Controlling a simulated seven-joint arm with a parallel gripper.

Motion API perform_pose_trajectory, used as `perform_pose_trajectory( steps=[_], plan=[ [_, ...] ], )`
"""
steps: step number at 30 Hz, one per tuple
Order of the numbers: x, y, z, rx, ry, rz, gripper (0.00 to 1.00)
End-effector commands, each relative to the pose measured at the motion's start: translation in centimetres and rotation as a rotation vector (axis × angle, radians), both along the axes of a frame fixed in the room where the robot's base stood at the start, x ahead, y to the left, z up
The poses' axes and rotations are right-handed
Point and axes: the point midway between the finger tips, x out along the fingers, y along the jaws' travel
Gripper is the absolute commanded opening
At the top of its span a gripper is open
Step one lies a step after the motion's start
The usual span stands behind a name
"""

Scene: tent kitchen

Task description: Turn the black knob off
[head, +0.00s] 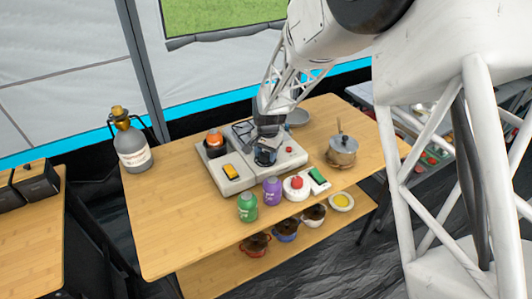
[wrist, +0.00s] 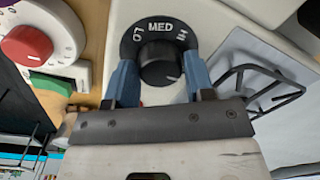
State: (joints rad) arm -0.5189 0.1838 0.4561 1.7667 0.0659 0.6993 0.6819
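The black knob (wrist: 160,65) sits on the white stove panel, under a black dial marked LO, MED and HI. A small white mark shows on its lower right edge. My gripper (wrist: 160,75) has its two blue fingers apart, one on each side of the knob; I cannot tell whether they touch it. In the head view my gripper (head: 266,158) is low over the front of the white stove (head: 235,184) and hides the knob.
A black burner grate (wrist: 262,85) is right of the gripper in the wrist view. A white device with a red button (head: 296,184), a green switch box (head: 318,178), a purple bottle (head: 272,190) and a green bottle (head: 247,207) stand in front. A pot (head: 342,151) stands right.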

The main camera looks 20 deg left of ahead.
Motion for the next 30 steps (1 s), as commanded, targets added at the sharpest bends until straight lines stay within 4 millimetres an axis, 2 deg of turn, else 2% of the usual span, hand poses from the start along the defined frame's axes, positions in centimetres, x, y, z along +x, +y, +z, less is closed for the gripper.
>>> perform_pose_trajectory(
  steps=[1,3,4,17,30],
  plan=[
    [0.0,0.0,0.0,0.000,0.000,0.000,0.57],
    [0.0,0.0,0.0,0.000,0.000,0.000,0.68],
    [0.0,0.0,0.0,0.000,0.000,0.000,0.68],
    [0.1,0.0,0.7,0.001,-0.002,0.001,0.68],
    [0.0,-0.3,5.6,0.002,-0.002,0.001,0.68]
  ],
)
